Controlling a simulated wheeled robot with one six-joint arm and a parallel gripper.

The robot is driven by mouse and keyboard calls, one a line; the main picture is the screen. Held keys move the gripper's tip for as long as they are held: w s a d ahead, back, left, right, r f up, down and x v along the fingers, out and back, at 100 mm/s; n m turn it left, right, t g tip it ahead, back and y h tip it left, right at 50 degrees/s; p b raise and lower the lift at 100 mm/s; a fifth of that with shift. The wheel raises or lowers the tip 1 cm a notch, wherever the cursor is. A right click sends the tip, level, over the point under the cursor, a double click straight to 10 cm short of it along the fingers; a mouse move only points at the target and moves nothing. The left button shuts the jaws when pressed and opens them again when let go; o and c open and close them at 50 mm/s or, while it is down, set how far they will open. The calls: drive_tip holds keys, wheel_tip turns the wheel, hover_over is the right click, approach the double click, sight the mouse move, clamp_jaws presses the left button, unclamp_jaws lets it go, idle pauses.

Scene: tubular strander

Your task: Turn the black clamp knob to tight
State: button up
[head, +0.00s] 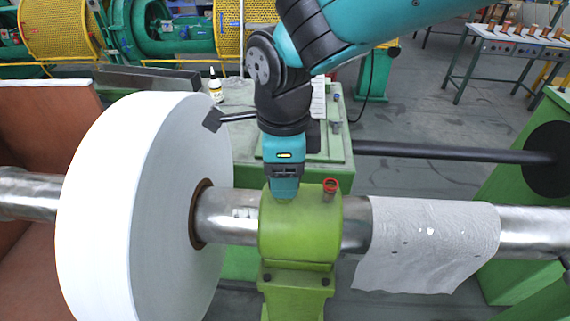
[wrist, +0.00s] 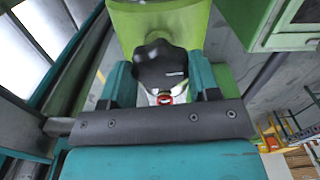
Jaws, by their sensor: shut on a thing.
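The black clamp knob (wrist: 160,66) shows in the wrist view as a dark lobed knob with a small white mark on its face. It sits against the green clamp housing (head: 300,228). My gripper (wrist: 160,84) has a teal finger on each side of the knob and is shut on it. In the head view my gripper (head: 284,185) reaches down to the upper left of the housing, and the knob is hidden there behind the gripper and housing.
A steel shaft (head: 228,218) runs through the housing, with a large white roll (head: 110,205) close on the left. A white cloth (head: 425,240) hangs over the shaft on the right. A red-topped fitting (head: 330,187) stands on the housing. A bottle (head: 215,87) stands on the green bench behind.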

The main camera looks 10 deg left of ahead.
drive_tip(key=shift+r+m, duration=0.1)
drive_tip(key=shift+m, duration=0.6)
drive_tip(key=o, duration=0.9)
wheel_tip(320, 180, up, 17)
drive_tip(key=b, duration=0.3)
drive_tip(key=shift+r, duration=0.2)
